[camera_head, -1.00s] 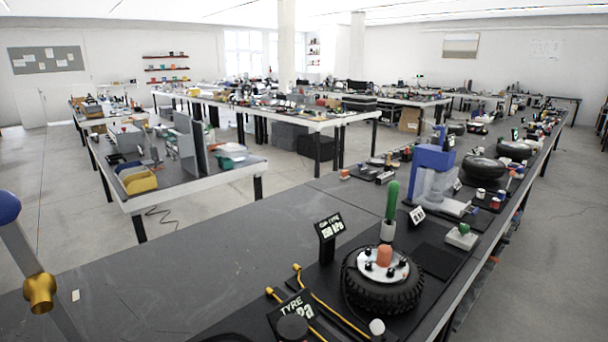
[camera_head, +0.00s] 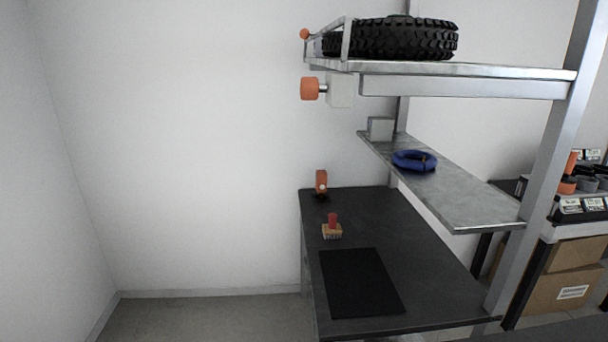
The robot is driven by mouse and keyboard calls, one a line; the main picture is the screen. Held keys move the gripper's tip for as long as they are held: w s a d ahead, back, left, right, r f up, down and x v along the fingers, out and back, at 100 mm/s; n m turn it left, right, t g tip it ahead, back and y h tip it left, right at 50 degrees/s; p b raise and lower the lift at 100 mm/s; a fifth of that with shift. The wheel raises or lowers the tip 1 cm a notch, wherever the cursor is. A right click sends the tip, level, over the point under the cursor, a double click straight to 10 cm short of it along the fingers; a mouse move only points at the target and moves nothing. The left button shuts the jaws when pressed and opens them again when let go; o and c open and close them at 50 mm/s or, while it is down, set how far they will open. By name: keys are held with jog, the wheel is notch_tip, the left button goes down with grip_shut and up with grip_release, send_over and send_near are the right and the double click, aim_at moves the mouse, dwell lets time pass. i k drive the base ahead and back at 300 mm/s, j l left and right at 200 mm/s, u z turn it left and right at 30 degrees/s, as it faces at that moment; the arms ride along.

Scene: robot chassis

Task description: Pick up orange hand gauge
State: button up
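No thing in view is clearly the orange hand gauge. A small upright orange object with a dark base (camera_head: 321,181) stands at the back left of a dark workbench (camera_head: 400,235); it is too small to identify for sure. A smaller orange ball (camera_head: 305,34) is at the left end of the rack on that shelf. My gripper is not in view.
A red-handled brush-like block (camera_head: 332,230) and a black mat (camera_head: 361,283) lie on the bench. A middle shelf (camera_head: 450,190) holds a blue coil (camera_head: 414,161) and a grey box (camera_head: 380,128). A tire (camera_head: 400,40) sits above. Cardboard boxes (camera_head: 570,275) stand right. Floor at left is clear.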

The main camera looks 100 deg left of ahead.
aim_at(321, 176)
jog(key=u, duration=2.75)
jog(key=i+j+z, duration=0.1)
jog(key=i+j, duration=0.15)
jog(key=i+j+z, duration=0.15)
jog(key=i+j, duration=0.15)
jog(key=i, duration=0.15)
jog(key=i+j+z, duration=0.1)
jog(key=i+j, duration=0.2)
jog(key=i+j+z, duration=0.15)
jog(key=i+j, duration=0.15)
jog(key=i+j+z, duration=0.1)
jog(key=i+j, duration=0.2)
jog(key=j, duration=0.2)
jog(key=i+j+z, duration=0.1)
jog(key=i+j, duration=0.15)
jog(key=j, duration=0.15)
jog(key=i+j+z, duration=0.15)
jog(key=j, duration=0.3)
jog(key=i+j+z, duration=0.1)
jog(key=i+j, duration=0.25)
jog(key=j, duration=0.1)
